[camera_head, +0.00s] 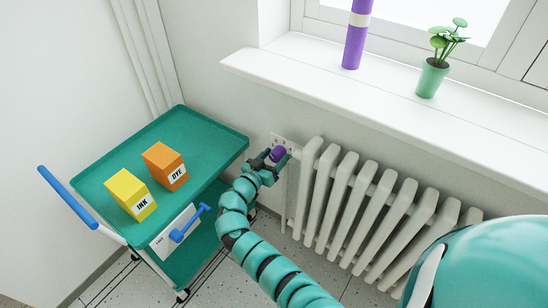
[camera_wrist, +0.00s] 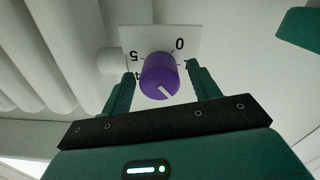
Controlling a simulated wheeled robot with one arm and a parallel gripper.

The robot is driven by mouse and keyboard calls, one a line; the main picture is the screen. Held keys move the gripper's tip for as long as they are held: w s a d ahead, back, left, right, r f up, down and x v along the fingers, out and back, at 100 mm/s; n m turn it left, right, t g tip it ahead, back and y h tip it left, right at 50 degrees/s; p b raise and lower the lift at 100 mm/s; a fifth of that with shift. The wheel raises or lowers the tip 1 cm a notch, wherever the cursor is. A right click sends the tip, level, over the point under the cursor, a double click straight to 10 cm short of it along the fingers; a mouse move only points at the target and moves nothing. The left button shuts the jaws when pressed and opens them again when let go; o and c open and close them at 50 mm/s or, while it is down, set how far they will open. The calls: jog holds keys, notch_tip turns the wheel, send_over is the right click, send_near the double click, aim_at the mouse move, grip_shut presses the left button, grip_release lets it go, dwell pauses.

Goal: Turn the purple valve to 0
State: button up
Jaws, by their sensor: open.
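The purple valve (camera_wrist: 160,76) is a round knob in front of a white dial plate (camera_wrist: 157,38) on the wall. In the head view the valve (camera_head: 278,154) sits left of the radiator. The wrist view shows the numbers upside down, with 0 at upper right, 5 at left, and 1 and 4 partly covered. The knob's white mark points down and slightly right, away from 0. The rest of the scale is hidden. My gripper (camera_wrist: 160,73) is open, with one finger on each side of the knob; I cannot tell whether they touch it. It also shows in the head view (camera_head: 268,163).
A white radiator (camera_head: 368,208) stands right of the valve below a windowsill (camera_head: 390,105) with a purple cylinder (camera_head: 356,35) and a potted plant (camera_head: 432,78). A teal cart (camera_head: 205,140) at left carries a yellow INK box (camera_head: 131,194) and an orange DYE box (camera_head: 165,166).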

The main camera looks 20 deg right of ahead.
jog(key=shift+c, duration=0.2)
jog(key=c, duration=0.9)
jog(key=shift+c, duration=0.2)
jog(key=shift+n, duration=0.3)
jog(key=n, duration=0.4)
jog(key=shift+b, duration=0.35)
jog(key=n+p, duration=0.1)
jog(key=n, duration=0.4)
jog(key=shift+a+r, duration=0.1)
jog(key=n+p, duration=0.3)
jog(key=n, duration=0.2)
jog(key=shift+n, duration=0.3)
jog(key=n+p, duration=0.2)
jog(key=n, duration=0.2)
jog(key=shift+n+p, duration=0.3)
jog(key=shift+n, duration=0.1)
